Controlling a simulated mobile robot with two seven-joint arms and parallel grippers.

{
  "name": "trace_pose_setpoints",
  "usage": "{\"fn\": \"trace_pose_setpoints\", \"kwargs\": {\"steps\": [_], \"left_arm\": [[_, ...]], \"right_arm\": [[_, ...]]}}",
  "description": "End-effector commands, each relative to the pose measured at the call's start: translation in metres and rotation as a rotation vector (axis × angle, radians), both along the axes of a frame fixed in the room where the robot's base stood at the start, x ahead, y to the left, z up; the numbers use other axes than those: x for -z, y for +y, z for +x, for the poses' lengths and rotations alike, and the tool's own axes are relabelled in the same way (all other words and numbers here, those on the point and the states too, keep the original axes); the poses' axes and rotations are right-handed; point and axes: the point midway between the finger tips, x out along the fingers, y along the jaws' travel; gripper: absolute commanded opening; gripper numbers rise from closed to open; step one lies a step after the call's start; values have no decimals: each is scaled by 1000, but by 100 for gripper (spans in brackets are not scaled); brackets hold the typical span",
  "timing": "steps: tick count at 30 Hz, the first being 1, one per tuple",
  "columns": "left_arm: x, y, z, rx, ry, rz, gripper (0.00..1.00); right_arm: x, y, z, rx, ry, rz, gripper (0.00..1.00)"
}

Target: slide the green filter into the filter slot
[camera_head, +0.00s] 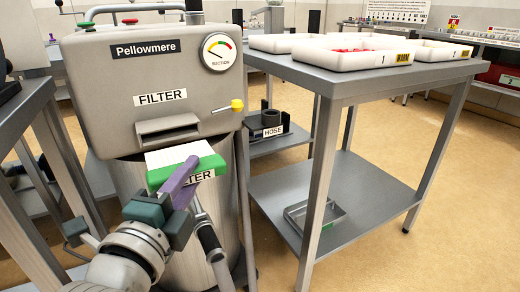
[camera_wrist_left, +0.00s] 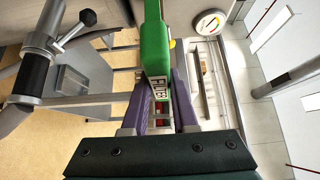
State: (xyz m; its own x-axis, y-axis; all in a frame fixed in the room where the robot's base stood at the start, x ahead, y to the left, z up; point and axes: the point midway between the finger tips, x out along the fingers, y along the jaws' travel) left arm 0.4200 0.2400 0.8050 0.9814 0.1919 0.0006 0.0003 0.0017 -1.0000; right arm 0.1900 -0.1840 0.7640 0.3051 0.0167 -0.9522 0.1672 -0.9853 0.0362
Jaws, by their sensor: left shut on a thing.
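The green filter (camera_head: 207,165) has a white top and a label on its front face. My left gripper (camera_head: 182,185) is shut on the filter's front end and holds it just in front of and below the slot. In the left wrist view the green filter (camera_wrist_left: 155,40) stands between the purple fingers of my left gripper (camera_wrist_left: 158,95). The filter slot (camera_head: 168,131) is a dark opening with a projecting lip under the FILTER label on the grey dryer hood unit (camera_head: 100,80). The filter appears apart from the slot. My right gripper is not in view.
A yellow-tipped lever (camera_head: 236,105) sticks out right of the slot, below a round suction gauge (camera_head: 218,52). A grey table (camera_head: 340,85) with white trays (camera_head: 350,58) stands at the right. A black HOSE holder (camera_head: 268,127) sits between. Another table edge (camera_head: 25,105) is at the left.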

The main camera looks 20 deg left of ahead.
Motion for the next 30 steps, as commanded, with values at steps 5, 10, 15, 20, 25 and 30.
{"fn": "trace_pose_setpoints", "kwargs": {"steps": [5, 10, 15, 20, 25, 30], "left_arm": [[0, 3, 6, 2, -3, 1, 0], [1, 16, 17, 2, -3, 2, 0], [1, 29, 28, 2, -2, 1, 0], [1, 37, 35, 2, -1, 0, 0], [0, 42, 39, 1, -1, -1, 0], [-1, 42, 39, 1, -1, -2, 0]], "right_arm": [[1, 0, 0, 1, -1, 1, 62], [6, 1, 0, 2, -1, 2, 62], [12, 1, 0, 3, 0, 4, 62], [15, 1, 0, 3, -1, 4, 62], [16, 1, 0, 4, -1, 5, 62], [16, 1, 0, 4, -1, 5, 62]]}}
